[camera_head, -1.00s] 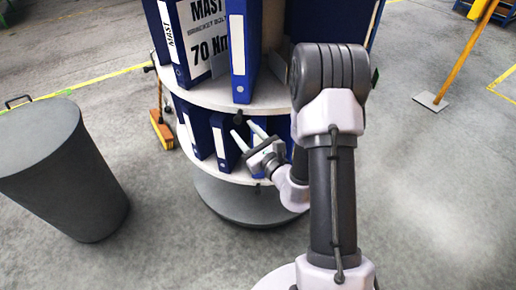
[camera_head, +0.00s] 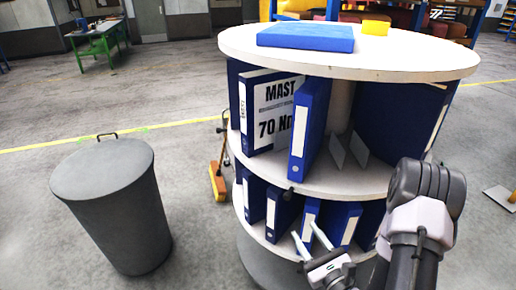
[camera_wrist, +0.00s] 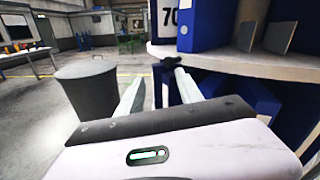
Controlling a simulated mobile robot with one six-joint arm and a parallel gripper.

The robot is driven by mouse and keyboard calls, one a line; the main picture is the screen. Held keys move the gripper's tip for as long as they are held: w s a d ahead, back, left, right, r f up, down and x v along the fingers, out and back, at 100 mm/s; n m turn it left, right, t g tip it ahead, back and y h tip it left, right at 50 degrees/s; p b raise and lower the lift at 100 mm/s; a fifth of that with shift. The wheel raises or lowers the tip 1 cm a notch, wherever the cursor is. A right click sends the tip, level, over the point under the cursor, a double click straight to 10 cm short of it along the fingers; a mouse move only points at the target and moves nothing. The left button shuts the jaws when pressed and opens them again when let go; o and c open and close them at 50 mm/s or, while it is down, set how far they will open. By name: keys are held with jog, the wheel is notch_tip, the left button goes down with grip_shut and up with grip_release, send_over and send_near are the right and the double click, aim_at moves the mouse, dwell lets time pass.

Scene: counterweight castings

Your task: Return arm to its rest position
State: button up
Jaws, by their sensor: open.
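My gripper (camera_head: 310,240) is open, its two light fingers spread apart. In the head view it is at the lower right, in front of the lower tier of the round shelf (camera_head: 350,72). My arm (camera_head: 420,215) bends beside the shelf's right side. In the wrist view the gripper (camera_wrist: 155,92) points forward with nothing between its fingers. The right finger overlaps the shelf's edge in that picture; whether it touches cannot be told.
Blue binders (camera_head: 310,125) stand on both shelf tiers. A blue binder (camera_head: 305,37) and a yellow block (camera_head: 375,28) lie on top. A grey bin (camera_head: 115,205) with a handle stands left. Open floor lies left and behind.

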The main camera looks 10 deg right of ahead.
jog(key=s+a+r+n+g+y+b, duration=0.1)
jog(key=s+a+r+n+g+y, duration=0.15)
jog(key=a+r+n+y, duration=0.35)
jog(key=s+a+r+n+g+y+b, duration=0.1)
jog(key=s+a+r+n+g+y, duration=0.2)
jog(key=a, duration=0.4)
jog(key=s+a+r+n+g+y, duration=0.1)
jog(key=a+r+n+g+y, duration=0.1)
jog(key=a+n+g+y, duration=0.4)
jog(key=s+a+f+n+g+h+b, duration=0.1)
jog(key=s+a+n+g+h, duration=0.25)
jog(key=s, duration=0.25)
jog(key=s+a+f+n+g+h+b, duration=0.1)
jog(key=s+a+n+g+h, duration=0.1)
jog(key=s+n+g+h, duration=0.3)
jog(key=d+r+n+t+h+b, duration=0.2)
jog(key=d+n+t+h, duration=0.2)
jog(key=d+t+h, duration=0.3)
jog(key=d, duration=0.3)
jog(key=shift+s+d+r+t, duration=0.35)
jog(key=shift+d+t, duration=0.05)
